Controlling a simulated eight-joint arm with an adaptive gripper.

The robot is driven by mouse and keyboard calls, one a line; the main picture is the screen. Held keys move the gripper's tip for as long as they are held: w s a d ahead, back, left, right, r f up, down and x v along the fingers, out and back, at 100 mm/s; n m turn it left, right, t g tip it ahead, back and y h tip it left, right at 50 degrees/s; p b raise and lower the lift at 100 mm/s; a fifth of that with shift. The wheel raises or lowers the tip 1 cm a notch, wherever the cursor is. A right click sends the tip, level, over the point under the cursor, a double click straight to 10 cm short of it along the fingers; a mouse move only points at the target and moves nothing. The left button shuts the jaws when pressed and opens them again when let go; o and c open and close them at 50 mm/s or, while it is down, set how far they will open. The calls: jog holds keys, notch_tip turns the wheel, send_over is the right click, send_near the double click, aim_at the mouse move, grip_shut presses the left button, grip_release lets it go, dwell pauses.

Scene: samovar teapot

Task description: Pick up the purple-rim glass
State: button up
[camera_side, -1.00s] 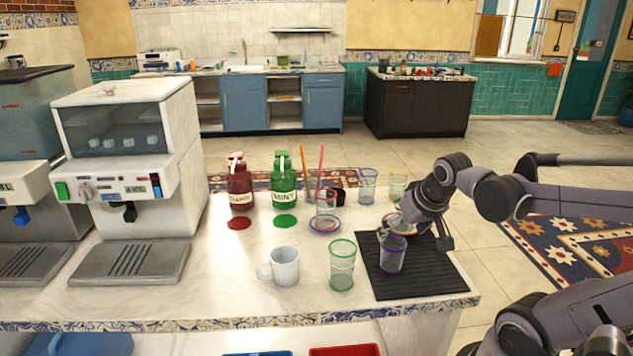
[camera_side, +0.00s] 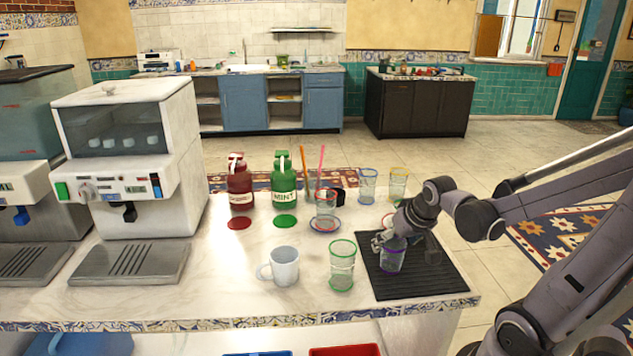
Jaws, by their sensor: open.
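The purple-rim glass (camera_side: 391,261) stands on the black ribbed mat (camera_side: 435,277) at the right end of the counter. My gripper (camera_side: 394,243) is open at the upper part of this glass, reaching down from the upper right. It covers most of the glass's rim; the lower body and purple base show below. One finger shows at the left side of the glass; the other is hard to make out. I cannot tell whether the fingers touch the glass.
A green-rim glass (camera_side: 342,268) stands just left of the mat, and a white mug (camera_side: 284,267) further left. Behind are a red-rim glass (camera_side: 325,208) on a coaster, a blue-rim glass (camera_side: 367,187) and a yellow-rim glass (camera_side: 398,182). Syrup bottles (camera_side: 284,180) stand behind the mug.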

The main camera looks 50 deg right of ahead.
jog(key=shift+x, duration=0.85)
jog(key=c, duration=1.3)
jog(key=shift+r, duration=0.2)
